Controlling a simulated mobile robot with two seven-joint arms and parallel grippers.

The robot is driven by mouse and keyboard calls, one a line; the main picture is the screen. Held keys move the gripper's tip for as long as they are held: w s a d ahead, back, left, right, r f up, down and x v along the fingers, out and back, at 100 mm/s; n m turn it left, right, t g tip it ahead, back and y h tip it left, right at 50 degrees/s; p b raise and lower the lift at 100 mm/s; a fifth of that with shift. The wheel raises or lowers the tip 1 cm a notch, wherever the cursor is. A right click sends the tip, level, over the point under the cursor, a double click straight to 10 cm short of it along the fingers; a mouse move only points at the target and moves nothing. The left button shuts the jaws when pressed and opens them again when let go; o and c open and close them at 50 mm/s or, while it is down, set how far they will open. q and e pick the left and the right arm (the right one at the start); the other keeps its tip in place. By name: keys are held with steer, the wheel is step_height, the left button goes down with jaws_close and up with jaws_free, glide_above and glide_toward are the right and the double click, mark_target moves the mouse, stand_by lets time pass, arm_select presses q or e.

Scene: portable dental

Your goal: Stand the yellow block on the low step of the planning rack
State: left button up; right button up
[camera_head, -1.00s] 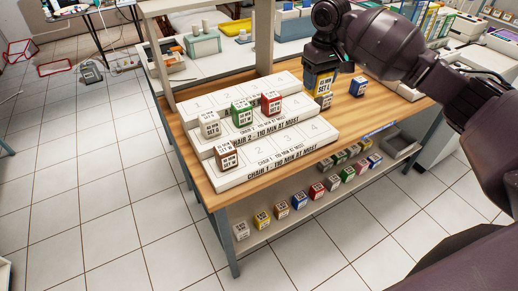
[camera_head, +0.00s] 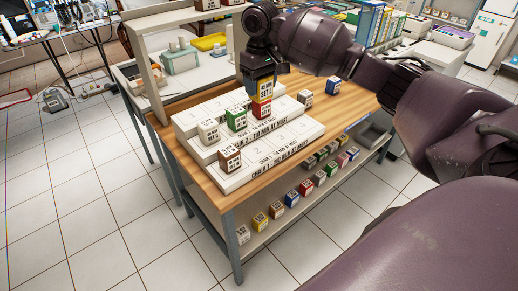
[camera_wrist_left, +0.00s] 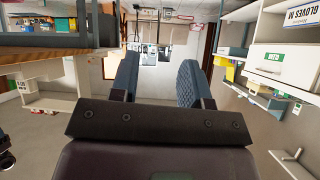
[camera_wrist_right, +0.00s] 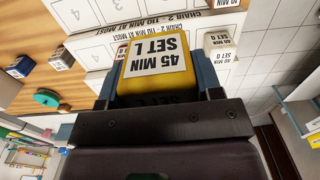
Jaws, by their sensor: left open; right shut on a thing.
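My right gripper (camera_head: 262,79) is shut on the yellow block (camera_head: 264,90), labelled 45 MIN SET L. In the right wrist view the yellow block (camera_wrist_right: 158,62) sits between the fingers. In the head view it is over the rack's right half, overlapping the red block (camera_head: 262,109) behind or below it; the gap cannot be told. The stepped planning rack (camera_head: 283,154) has its low front step marked CHAIR 1, with a brown block (camera_head: 230,159) at its left end. The middle step, CHAIR 2, bears white (camera_head: 208,131), green (camera_head: 236,118) and red blocks. My left gripper (camera_wrist_left: 157,75) is open and empty.
Several blocks line the shelf below. An upright post (camera_head: 155,80) stands at the rack's back left. The low step right of its brown block is clear.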

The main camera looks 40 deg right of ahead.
steer(key=shift+w+a+f, duration=0.1)
steer(key=shift+a, duration=0.4)
steer(key=b, duration=0.1)
glide_above(258, 151)
step_height(258, 151, down, 8)
step_height(258, 151, down, 12)
steer(key=shift+a+r+b, duration=0.1)
steer(key=shift+b, duration=1.1)
arm_select(q)
step_height(258, 151, down, 2)
steer(key=shift+w+a, duration=0.15)
arm_select(e)
steer(key=o, duration=1)
steer(key=shift+c, duration=0.2)
arm_select(q)
steer(key=shift+f, duration=0.1)
